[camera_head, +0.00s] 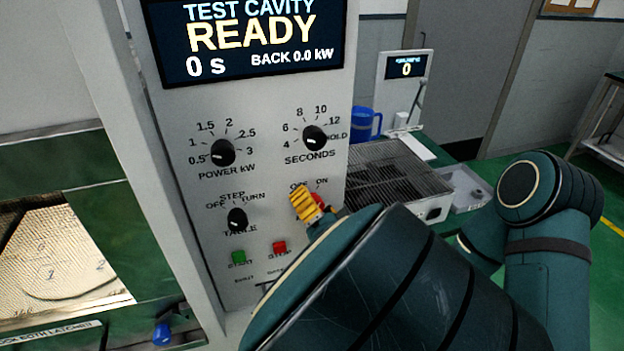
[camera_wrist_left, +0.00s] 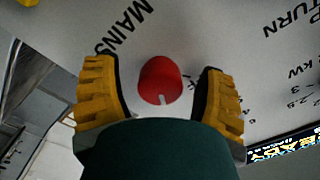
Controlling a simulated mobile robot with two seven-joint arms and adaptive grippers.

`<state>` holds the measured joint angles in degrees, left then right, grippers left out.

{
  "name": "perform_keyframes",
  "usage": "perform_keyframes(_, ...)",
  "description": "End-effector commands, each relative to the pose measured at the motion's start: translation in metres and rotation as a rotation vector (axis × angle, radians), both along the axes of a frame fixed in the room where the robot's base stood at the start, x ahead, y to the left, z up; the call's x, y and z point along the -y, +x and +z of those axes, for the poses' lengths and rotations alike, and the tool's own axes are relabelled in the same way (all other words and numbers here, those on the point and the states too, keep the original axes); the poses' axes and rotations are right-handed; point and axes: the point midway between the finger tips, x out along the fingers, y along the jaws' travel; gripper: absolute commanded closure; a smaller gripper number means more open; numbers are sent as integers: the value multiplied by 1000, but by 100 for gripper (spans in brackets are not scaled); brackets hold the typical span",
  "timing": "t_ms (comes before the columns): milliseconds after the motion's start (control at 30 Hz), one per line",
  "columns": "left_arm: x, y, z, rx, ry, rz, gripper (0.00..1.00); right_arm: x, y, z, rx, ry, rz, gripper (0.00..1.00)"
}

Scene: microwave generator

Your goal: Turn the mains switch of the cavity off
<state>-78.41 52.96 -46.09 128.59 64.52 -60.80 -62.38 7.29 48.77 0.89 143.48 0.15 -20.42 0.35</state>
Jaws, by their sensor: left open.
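The mains switch is a red round knob (camera_head: 319,199) on the light grey front panel, with OFF and ON printed above it. In the left wrist view the knob (camera_wrist_left: 160,80) shows whole, with a white mark on its lower rim and the word MAINS to its upper left. I cannot tell which label the mark points at. My left gripper (camera_head: 308,204) is open at the panel. In the left wrist view its two yellow fingers stand on either side of the knob, with gaps on both sides. In the head view a finger and my arm hide part of the knob's surroundings.
Close by are the power dial (camera_head: 222,152), seconds dial (camera_head: 314,138), table dial (camera_head: 237,220), green start button (camera_head: 238,257) and red stop button (camera_head: 279,248). The display (camera_head: 250,40) reads READY. A blue mug (camera_head: 364,124) and a grille-topped unit (camera_head: 390,175) stand right of the panel.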

Motion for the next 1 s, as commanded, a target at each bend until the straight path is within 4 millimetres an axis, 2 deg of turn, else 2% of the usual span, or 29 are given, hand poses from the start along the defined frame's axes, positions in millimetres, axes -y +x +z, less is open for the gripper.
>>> perform_keyframes(233, 0, 0, 0, 0, 0, 0, 28, 0, 0, 0, 0, 0, 0, 53)
perform_keyframes(433, 0, 0, 0, 0, 0, 0, 98, 0, 0, 0, 0, 0, 0, 53)
perform_keyframes(767, 0, 0, 0, 8, -25, 0, 99, 0, 0, 0, 0, 0, 0, 53)
perform_keyframes(1000, -1, 0, 0, 45, -141, 2, 99, 0, 0, -1, -1, 0, 0, 53)
